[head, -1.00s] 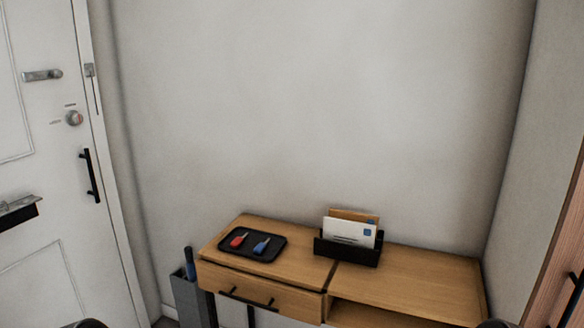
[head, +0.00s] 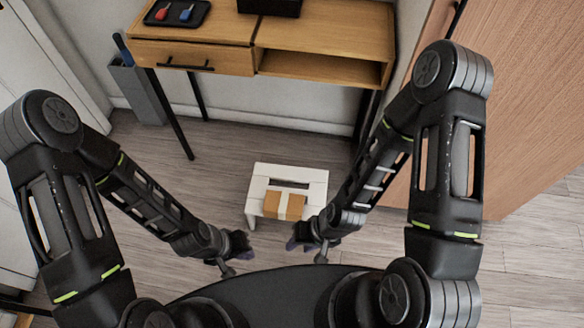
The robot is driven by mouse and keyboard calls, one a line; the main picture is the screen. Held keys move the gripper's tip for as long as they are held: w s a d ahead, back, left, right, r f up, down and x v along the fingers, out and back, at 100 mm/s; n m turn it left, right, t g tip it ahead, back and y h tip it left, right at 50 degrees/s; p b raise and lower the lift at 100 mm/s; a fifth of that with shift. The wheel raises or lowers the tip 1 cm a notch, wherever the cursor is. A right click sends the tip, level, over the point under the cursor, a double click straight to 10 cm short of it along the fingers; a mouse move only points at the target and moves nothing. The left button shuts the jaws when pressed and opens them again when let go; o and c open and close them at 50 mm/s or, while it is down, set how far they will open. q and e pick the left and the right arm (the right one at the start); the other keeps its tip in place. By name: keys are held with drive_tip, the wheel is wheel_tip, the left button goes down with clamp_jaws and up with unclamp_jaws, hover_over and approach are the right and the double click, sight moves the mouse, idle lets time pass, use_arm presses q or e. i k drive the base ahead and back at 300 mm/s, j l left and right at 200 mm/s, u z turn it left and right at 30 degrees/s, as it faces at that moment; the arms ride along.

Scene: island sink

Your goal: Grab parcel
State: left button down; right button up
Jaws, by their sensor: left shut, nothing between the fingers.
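The parcel (head: 272,206) is a small brown box with a pale tape band. It rests on the front part of a low white stool (head: 310,177) on the floor, in the middle of the head view. My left gripper (head: 240,247) is just below and left of the parcel in the picture, apart from it, shut and empty. My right gripper (head: 297,241) is just below and right of the parcel. Its fingers are small and dark, so I cannot tell if it is open or shut.
A wooden console table (head: 322,30) stands behind the stool, with a key tray (head: 192,17) and a black letter holder (head: 270,6) on top. A grey umbrella bin (head: 137,90) is at left. A wooden cabinet (head: 530,110) is at right. Floor around the stool is clear.

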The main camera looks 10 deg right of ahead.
sight(281, 206)
drive_tip(key=k+l+z, duration=0.1)
drive_tip(key=i+j+z, duration=0.1)
drive_tip(key=j, duration=0.3)
drive_tip(key=i+j+z, duration=0.1)
drive_tip(key=j, duration=0.35)
drive_tip(key=i+j+z, duration=0.1)
drive_tip(key=j, duration=0.35)
drive_tip(key=i+j+z, duration=0.1)
drive_tip(key=j, duration=0.35)
drive_tip(key=i+j+z, duration=0.1)
drive_tip(key=j, duration=0.35)
drive_tip(key=i, duration=0.1)
